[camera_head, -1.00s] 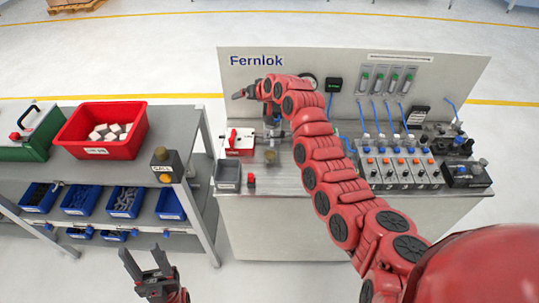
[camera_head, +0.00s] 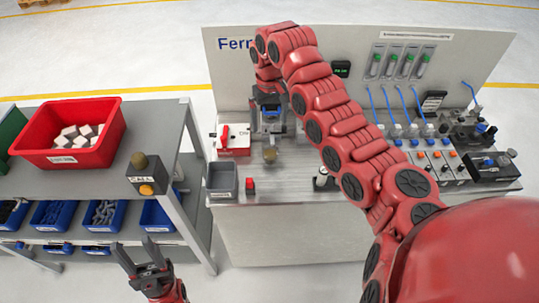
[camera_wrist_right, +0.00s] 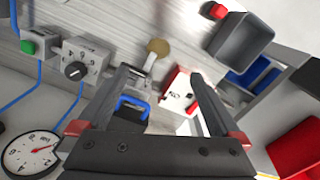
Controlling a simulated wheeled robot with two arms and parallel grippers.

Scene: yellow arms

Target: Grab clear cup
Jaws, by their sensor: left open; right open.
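I cannot make out a clear cup for certain in either view. A small pale, partly dark upright cylinder (camera_head: 323,179) stands on the bench beside my right arm, too small to identify. My right gripper (camera_head: 271,128) points down over the back of the bench, open and empty. In the right wrist view its fingers (camera_wrist_right: 160,73) are spread, with a dark blue-handled item (camera_wrist_right: 130,112) and a red-and-white box (camera_wrist_right: 178,98) below and between them. A brown round knob (camera_wrist_right: 158,47) lies just beyond the fingertips. My left gripper (camera_head: 138,244) is open and empty, low in front of the shelf.
The bench (camera_head: 290,190) carries a grey bin (camera_head: 222,180), a small red block (camera_head: 250,186) and, at right, valve units with blue hoses. A tall back panel (camera_head: 355,60) stands behind.

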